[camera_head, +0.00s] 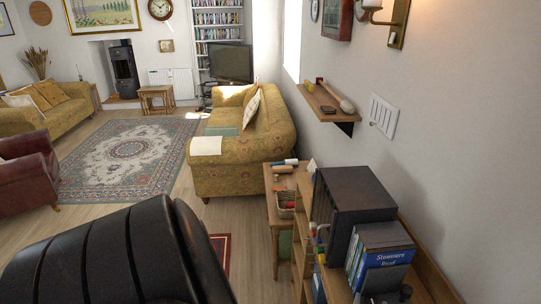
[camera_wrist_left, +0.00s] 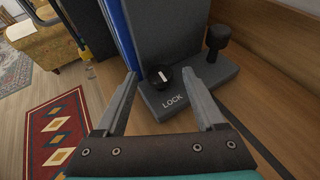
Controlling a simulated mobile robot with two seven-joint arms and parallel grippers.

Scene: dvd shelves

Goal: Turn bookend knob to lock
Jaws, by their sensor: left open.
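The grey bookend (camera_wrist_left: 190,86) stands on a wooden surface in the left wrist view, with the word LOCK printed on its base. A small round black knob (camera_wrist_left: 160,77) with a white mark sits on the base just above that word. A taller black post with a round cap (camera_wrist_left: 217,38) stands on the base to the right. My left gripper (camera_wrist_left: 163,76) is open, its fingertips apart on either side of the small knob; contact cannot be told. In the head view the bookend (camera_head: 384,281) is at the lower right. My right gripper is not in view.
Blue cases (camera_head: 381,244) stand beside the bookend, and a dark box (camera_head: 350,207) is behind them. The wall is close on the right. A wall shelf (camera_head: 328,103) holds a wooden mallet. A red rug (camera_wrist_left: 52,140) lies on the floor at left.

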